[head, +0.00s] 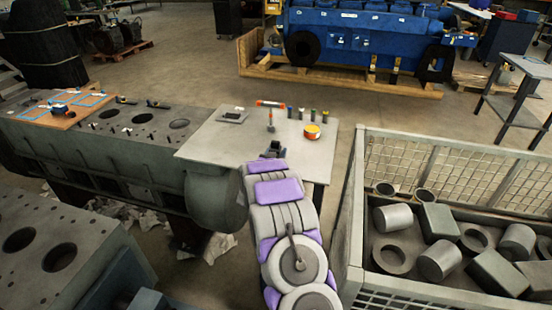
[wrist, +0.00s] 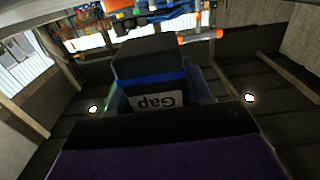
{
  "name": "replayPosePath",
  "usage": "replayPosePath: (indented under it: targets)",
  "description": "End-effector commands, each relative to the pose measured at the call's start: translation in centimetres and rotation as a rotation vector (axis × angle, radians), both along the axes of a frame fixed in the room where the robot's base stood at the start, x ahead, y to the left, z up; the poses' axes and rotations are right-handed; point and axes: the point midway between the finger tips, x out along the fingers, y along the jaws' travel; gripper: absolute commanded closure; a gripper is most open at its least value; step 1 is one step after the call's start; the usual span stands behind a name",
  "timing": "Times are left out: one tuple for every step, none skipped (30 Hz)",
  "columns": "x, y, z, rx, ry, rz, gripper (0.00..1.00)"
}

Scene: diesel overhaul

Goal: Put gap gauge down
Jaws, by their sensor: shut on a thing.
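The gap gauge (wrist: 158,101) shows in the wrist view as a dark block with a blue band and a white label reading "Gap", upside down in the picture. My gripper (wrist: 155,88) is shut on it; the jaws partly hide it. In the head view my gripper (head: 273,150) is at the front edge of a light grey table (head: 215,143). The gauge is too small and covered to make out clearly there. I cannot tell whether it touches the tabletop.
A T-shaped tool with orange ends (head: 270,104) stands beyond my gripper. An orange-yellow tin (head: 312,131), several small bottles and a dark tray (head: 233,116) are also on the table. A mesh crate (head: 352,210) of metal parts stands right. The table's left front is clear.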

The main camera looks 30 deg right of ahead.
Motion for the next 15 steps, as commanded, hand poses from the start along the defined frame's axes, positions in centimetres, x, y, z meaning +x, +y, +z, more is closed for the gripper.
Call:
replayPosePath:
  targets:
    - [0.3,-0.2,0.0,-0.002,-0.003,0.0,1.0]
    - [0.5,-0.3,0.0,-0.003,-0.003,0.0,1.0]
    - [0.9,-0.5,0.0,-0.004,-0.005,-0.001,1.0]
    - [1.2,-0.6,0.0,-0.005,-0.005,-0.001,1.0]
    - [1.4,-0.7,-0.3,-0.005,-0.005,-0.001,1.0]
    - [1.2,-0.7,-1.4,-0.004,-0.001,-0.001,1.0]
    - [1.2,-0.7,-2.1,-0.002,0.001,-0.001,1.0]
    - [1.2,-0.7,-2.6,-0.002,0.001,-0.001,1.0]
    - [1.2,-0.6,-2.9,-0.001,0.001,-0.001,1.0]
    - [1.2,-0.6,-3.1,-0.001,-0.001,-0.001,1.0]
    - [1.2,-0.6,-3.2,-0.001,-0.001,-0.001,1.0]
    - [1.2,-0.6,-3.2,-0.001,-0.002,0.0,1.0]
    - [1.2,-0.6,-3.2,-0.001,-0.002,0.0,1.0]
    - [1.2,-0.6,-3.1,-0.001,-0.003,0.0,1.0]
    - [1.2,-0.6,-3.1,-0.001,-0.003,0.0,1.0]
